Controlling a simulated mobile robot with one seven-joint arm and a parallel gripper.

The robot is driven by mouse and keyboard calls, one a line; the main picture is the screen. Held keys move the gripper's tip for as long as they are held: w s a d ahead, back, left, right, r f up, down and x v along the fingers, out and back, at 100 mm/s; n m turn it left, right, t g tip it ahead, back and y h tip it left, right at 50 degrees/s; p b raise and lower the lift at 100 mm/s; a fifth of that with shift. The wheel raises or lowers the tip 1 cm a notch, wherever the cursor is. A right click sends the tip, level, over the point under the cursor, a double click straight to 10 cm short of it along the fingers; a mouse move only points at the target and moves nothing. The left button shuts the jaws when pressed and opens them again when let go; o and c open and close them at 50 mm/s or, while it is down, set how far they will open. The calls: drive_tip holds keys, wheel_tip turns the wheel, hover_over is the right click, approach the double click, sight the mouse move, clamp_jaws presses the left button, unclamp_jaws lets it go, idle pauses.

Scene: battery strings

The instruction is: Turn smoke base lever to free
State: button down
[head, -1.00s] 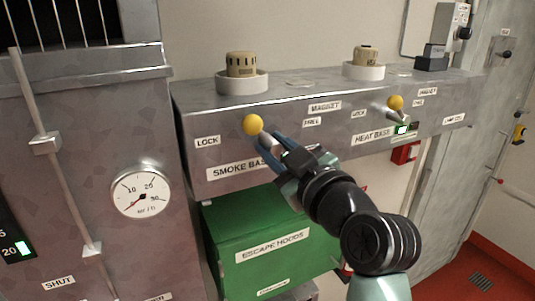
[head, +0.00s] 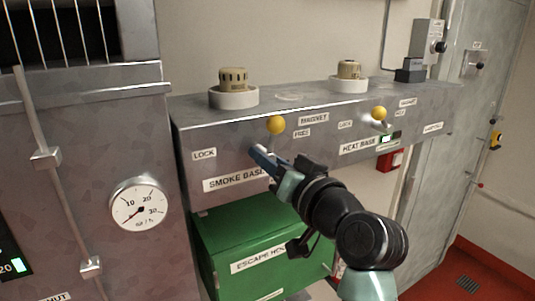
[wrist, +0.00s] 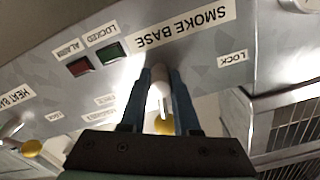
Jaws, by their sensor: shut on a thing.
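The smoke base lever has a yellow ball knob (head: 276,125) on the front of the grey metal box, above the SMOKE BASE label (head: 234,183). The knob leans right, close to the FREE label (head: 301,133) and away from the LOCK label (head: 204,154). My gripper (head: 262,158) is at the lever below the knob and hides part of it. In the wrist view, the pale lever shaft (wrist: 160,88) lies between my two blue fingers, which are shut on it. The yellow knob (wrist: 163,126) shows nearer the palm.
The heat base lever (head: 379,113) stands to the right. Two detector heads sit on top of the box, one on the left (head: 233,80). A green escape hoods box (head: 225,232) is below. A cabinet with a round gauge (head: 140,203) borders the left.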

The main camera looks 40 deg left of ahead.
drive_tip(key=m+p, duration=0.3)
drive_tip(key=m, duration=0.3)
drive_tip(key=shift+r, duration=0.1)
idle(0.4)
drive_tip(key=c, duration=0.7)
unclamp_jaws()
drive_tip(key=shift+o, duration=0.2)
drive_tip(key=b+v, duration=0.5)
drive_tip(key=v, duration=0.8)
drive_tip(key=shift+b, duration=0.3)
